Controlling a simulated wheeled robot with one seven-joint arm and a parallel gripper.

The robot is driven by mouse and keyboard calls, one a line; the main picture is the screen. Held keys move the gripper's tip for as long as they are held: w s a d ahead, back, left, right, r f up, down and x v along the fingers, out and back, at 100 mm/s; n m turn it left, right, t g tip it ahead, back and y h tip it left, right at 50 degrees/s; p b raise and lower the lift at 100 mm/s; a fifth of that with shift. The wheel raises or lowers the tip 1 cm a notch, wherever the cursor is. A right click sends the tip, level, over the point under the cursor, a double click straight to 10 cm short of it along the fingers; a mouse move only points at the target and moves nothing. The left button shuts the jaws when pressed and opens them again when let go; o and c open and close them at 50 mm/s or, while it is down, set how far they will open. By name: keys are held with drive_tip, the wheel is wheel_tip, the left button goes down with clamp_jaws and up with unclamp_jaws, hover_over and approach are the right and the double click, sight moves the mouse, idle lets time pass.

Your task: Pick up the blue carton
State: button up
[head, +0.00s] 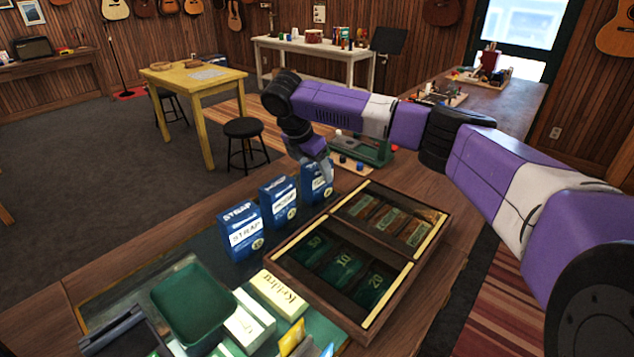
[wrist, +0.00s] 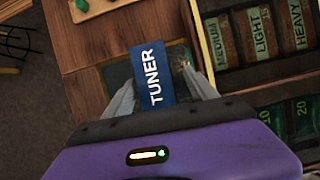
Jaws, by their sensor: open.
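Three blue cartons stand upright in a row on the counter in the head view: one marked STRAP (head: 241,232) nearest, a middle one (head: 279,203), and a far one (head: 316,186). My gripper (head: 322,168) is at the top of the far carton, pointing down. In the wrist view a blue carton top reading TUNER (wrist: 153,75) lies between the two open fingers of my gripper (wrist: 158,78), one finger on each side. Whether the fingers touch it I cannot tell. The lower part of this carton is hidden in the wrist view.
A wooden tray (head: 375,325) with labelled compartments stands close to the right of the cartons. A green bin (head: 193,300) and pale boxes (head: 278,294) lie nearer. A green stand (head: 372,150) is beyond my gripper. Open floor lies left of the counter.

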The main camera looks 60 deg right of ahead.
sight(320, 178)
drive_tip(key=x, duration=0.2)
drive_tip(key=p+x, duration=0.1)
drive_tip(key=x, duration=0.1)
drive_tip(key=shift+w+d, duration=0.15)
drive_tip(key=shift+d, duration=0.25)
drive_tip(key=shift+d+f, duration=0.2)
drive_tip(key=shift+f, duration=0.35)
clamp_jaws()
drive_tip(key=shift+r, duration=0.1)
